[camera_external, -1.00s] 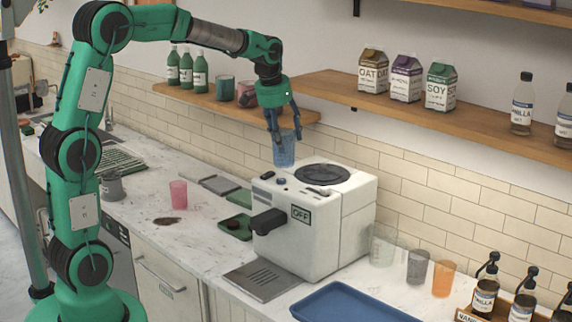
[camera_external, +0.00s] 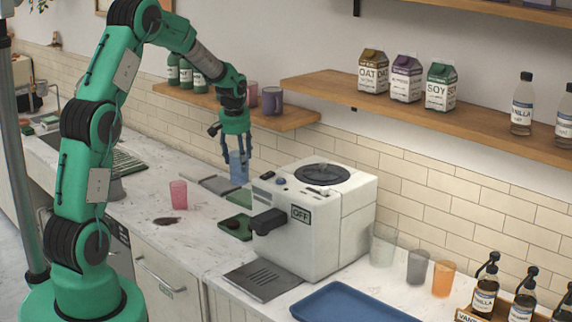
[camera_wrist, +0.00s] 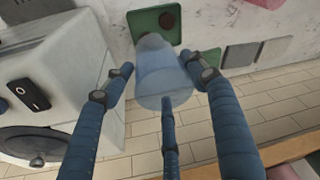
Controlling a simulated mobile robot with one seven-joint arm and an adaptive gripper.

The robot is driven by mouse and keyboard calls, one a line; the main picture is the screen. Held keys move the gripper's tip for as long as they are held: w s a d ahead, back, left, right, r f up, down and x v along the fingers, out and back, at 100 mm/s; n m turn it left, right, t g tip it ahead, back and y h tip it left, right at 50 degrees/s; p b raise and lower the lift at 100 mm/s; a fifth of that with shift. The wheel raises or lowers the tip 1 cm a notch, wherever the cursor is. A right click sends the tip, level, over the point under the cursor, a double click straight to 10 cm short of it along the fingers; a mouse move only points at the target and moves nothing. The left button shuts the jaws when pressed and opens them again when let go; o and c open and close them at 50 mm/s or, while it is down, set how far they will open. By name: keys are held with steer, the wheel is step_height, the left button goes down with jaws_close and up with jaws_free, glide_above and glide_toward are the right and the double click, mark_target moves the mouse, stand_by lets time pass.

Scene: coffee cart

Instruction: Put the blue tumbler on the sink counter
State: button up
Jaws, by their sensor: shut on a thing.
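The translucent blue tumbler (camera_external: 238,171) hangs below my gripper (camera_external: 236,150), which is shut on it near its upper part. It is held over the back of the counter, left of the white machine, and looks roughly upright. In the wrist view, the tumbler (camera_wrist: 160,72) sits between the blue fingers of my gripper (camera_wrist: 168,75). The marble counter (camera_external: 140,208) runs to the far left, where a sink area (camera_external: 50,137) shows partly behind my arm.
The white machine (camera_external: 325,225) stands right of the tumbler. A pink cup (camera_external: 179,195) and a green tray (camera_external: 236,228) stand on the counter. A wooden shelf (camera_external: 285,120) with bottles and cups is behind my gripper.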

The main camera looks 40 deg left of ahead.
steer(key=s+a+f+n+p, duration=0.2)
steer(key=s+a+f, duration=0.1)
steer(key=a+f, duration=0.4)
steer(key=s+a+f+n+p, duration=0.2)
steer(key=s+a+f, duration=0.2)
steer(key=a+f, duration=0.3)
steer(key=shift+f+g+y, duration=0.3)
steer(key=shift+f+y, duration=0.1)
steer(key=shift+f, duration=0.5)
steer(key=shift+a, duration=0.1)
steer(key=w+a+p, duration=0.1)
steer(key=w+a, duration=0.3)
steer(key=w, duration=0.3)
steer(key=w+a+f+p, duration=0.1)
steer(key=w+a, duration=0.3)
steer(key=w, duration=0.2)
steer(key=shift+w+f+p, duration=0.25)
steer(key=shift+w+p, duration=0.1)
steer(key=shift+w, duration=0.05)
steer(key=shift+f+p, duration=0.45)
steer(key=shift+f, duration=1.25)
steer(key=shift+f, duration=0.2)
steer(key=o, duration=1.7)
steer(key=shift+o, duration=0.2)
